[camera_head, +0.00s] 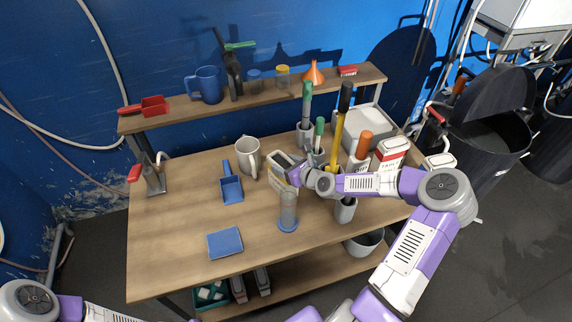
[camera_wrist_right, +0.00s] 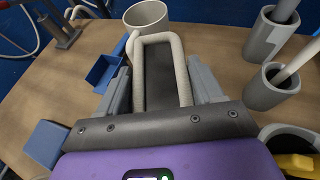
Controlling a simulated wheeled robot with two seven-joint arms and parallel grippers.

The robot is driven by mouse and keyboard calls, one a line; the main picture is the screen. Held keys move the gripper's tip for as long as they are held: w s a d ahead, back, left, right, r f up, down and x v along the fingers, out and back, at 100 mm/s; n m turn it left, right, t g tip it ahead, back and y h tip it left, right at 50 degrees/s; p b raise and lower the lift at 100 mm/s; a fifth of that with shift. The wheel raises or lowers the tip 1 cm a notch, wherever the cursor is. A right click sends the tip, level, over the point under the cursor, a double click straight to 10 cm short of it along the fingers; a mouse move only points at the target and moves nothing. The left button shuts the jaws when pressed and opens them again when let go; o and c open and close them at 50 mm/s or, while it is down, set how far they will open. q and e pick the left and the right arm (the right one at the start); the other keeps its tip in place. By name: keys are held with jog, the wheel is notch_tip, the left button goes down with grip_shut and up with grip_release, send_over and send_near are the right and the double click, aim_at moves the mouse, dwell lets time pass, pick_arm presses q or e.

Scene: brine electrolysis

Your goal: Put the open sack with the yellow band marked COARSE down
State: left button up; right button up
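The open sack (camera_head: 280,163) is cream with a rolled rim and a dark inside. In the head view it is near the middle of the table, with a yellowish band partly showing on its side. My right gripper (camera_head: 297,173) is at its right side. In the right wrist view the sack's rim (camera_wrist_right: 178,62) lies between the two grey fingers, which appear closed on its sides. The band's lettering is not readable, and whether the sack's base touches the table cannot be told. My left arm shows at the lower left; its gripper is out of view.
Grey holders with handled tools and a red-banded sack (camera_head: 390,154) crowd the right. The left tabletop is largely clear.

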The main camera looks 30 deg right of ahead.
jog(key=shift+o, duration=0.4)
jog(key=shift+r, duration=0.2)
jog(key=p+v, duration=0.4)
jog(key=v, duration=0.8)
